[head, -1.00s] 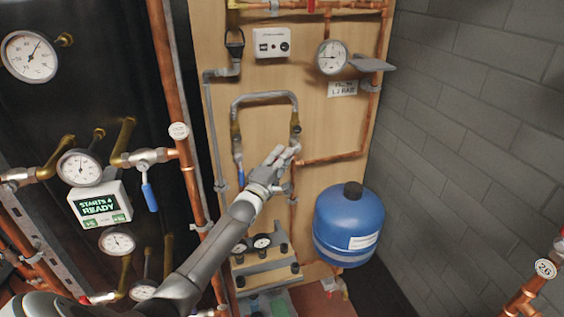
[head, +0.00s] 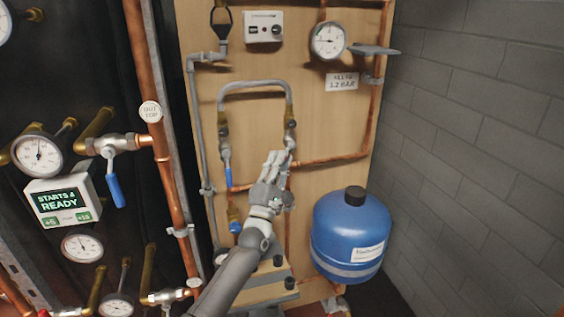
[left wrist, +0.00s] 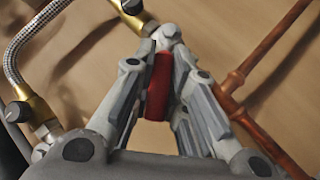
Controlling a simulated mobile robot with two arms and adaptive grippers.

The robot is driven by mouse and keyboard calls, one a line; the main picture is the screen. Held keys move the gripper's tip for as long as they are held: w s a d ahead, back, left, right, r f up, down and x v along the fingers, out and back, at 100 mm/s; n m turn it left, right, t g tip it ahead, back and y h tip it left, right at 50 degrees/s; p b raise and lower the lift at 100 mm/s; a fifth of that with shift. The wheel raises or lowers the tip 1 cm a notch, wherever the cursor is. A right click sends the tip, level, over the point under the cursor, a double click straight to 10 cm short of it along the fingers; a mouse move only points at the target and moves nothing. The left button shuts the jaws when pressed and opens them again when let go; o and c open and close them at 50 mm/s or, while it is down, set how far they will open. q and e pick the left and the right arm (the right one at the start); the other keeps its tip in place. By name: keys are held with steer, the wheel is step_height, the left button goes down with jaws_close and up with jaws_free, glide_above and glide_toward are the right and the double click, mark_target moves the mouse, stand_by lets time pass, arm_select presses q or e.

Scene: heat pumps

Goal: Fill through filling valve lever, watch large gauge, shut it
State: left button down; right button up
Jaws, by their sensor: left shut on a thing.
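The filling valve lever (left wrist: 158,88) is red and lies between the fingers of my left gripper (left wrist: 163,60) in the left wrist view. The fingers are shut on it. In the head view, my left gripper (head: 276,160) is at the right lower end of the grey braided filling loop (head: 255,84), in front of the board, and hides the lever. The large gauge (head: 328,41) is round with a white face, at the upper right of the board. Its needle points roughly left; the numbers are too small to read. My right gripper is not in view.
A label reading about 1.2 bar (head: 342,82) is under the gauge. A blue vessel (head: 351,235) hangs to the right of my arm. A blue lever (head: 228,175) is left of my gripper. Copper pipes (head: 340,158) run close by. A display (head: 58,200) reads READY.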

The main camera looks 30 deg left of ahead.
arm_select(q)
steer(key=shift+f, duration=0.15)
steer(key=c, duration=1.4)
jaws_free()
steer(key=shift+c, duration=0.2)
steer(key=v, duration=1.2)
